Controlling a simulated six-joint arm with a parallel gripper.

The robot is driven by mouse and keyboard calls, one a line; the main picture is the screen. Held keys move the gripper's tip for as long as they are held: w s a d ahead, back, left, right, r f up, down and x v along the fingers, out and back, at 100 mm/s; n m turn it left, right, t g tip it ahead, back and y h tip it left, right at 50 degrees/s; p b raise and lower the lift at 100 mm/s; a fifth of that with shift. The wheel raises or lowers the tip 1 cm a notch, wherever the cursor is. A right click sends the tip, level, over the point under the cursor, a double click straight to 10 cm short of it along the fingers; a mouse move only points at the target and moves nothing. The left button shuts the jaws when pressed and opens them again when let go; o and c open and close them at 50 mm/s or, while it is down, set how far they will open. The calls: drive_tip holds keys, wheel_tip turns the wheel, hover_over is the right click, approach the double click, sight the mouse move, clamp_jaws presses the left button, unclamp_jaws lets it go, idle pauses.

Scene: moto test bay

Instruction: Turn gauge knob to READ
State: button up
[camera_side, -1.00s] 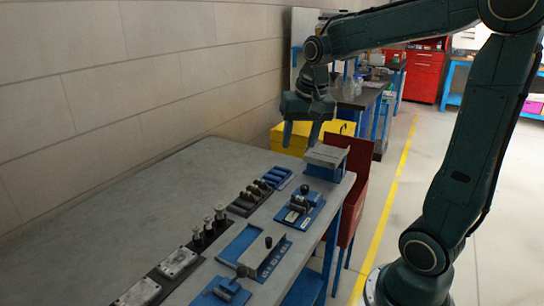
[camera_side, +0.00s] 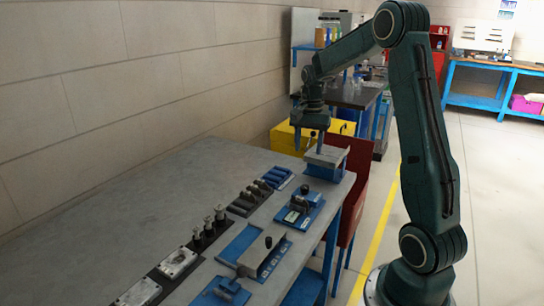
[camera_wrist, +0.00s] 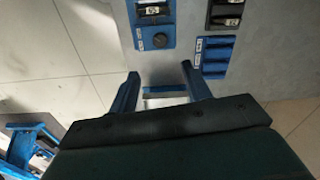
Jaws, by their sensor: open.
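The gauge unit (camera_side: 299,211) is a blue-based block with a pale face and a black knob (camera_side: 305,189) on its far end. It sits near the table's right edge. In the wrist view the gauge unit (camera_wrist: 143,38) is at the top, with the dark round knob (camera_wrist: 160,40) and a small white label beside it. The lettering and knob setting are too small to read. My gripper (camera_side: 309,145) is open and empty, above the table's far end and beyond the knob. In the wrist view my gripper's two blue fingers (camera_wrist: 160,75) point towards the gauge, short of it.
A grey box (camera_side: 326,157) stands at the table's far end, close by my fingers. Blue and dark trays (camera_side: 277,178) lie left of the gauge. A blue fixture with an upright pin (camera_side: 262,255) is nearer. The left of the table (camera_side: 130,215) is clear.

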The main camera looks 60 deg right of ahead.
sight(305, 187)
drive_tip(key=shift+f, duration=0.2)
wheel_tip(305, 187, down, 13)
drive_tip(key=shift+f, duration=0.2)
idle(0.5)
drive_tip(key=c, duration=1)
